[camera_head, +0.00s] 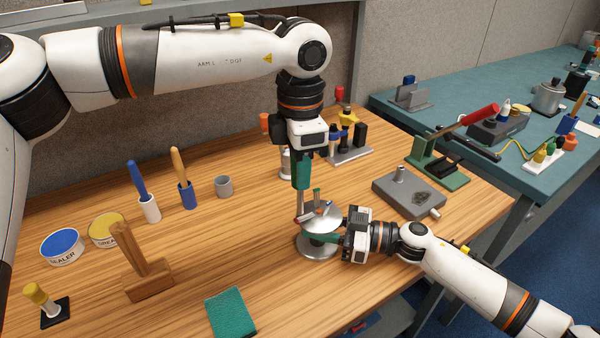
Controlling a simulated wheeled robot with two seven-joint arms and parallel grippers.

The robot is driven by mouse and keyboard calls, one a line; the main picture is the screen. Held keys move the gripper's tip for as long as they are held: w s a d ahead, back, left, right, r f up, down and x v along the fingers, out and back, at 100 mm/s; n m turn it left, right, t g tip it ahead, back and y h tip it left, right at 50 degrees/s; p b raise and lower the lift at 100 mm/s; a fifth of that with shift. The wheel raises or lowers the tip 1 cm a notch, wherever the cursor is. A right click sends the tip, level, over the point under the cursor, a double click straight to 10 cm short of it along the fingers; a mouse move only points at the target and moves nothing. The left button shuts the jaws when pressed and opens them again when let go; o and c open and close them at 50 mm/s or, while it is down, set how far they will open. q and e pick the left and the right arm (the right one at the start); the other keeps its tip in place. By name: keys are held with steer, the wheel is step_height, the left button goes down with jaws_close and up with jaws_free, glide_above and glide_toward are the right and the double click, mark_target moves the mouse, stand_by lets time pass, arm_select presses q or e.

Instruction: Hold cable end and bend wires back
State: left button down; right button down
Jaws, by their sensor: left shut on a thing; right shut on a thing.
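The cable end seems to be the pale grey, splayed piece (322,217) above a round silver base (319,250) on the wooden bench; single wires are too small to tell. My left gripper (301,184) comes down from above, shut on a thin grey upright tool (300,203). The tool's lower end is beside the left edge of the splayed piece; I cannot tell whether they touch. My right gripper (318,238) reaches in from the right, its green fingers shut just below the splayed piece, seemingly on the cable end. The fingers hide the gripped part.
Sealer (62,246) and grease (107,229) tins, a wooden stand (147,275) and a green pad (230,312) lie left and in front. A grey block (408,192) and a red-handled green lever tool (440,160) stand right. The bench between pad and base is clear.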

arm_select(q)
steer(key=shift+r, duration=2.35)
steer(key=c, duration=1.8)
jaws_free()
steer(key=shift+d, duration=0.1)
jaws_close()
steer(key=shift+w+d, duration=0.65)
steer(key=shift+d, duration=0.2)
steer(key=shift+w+d, duration=0.6)
steer(key=shift+d, duration=0.2)
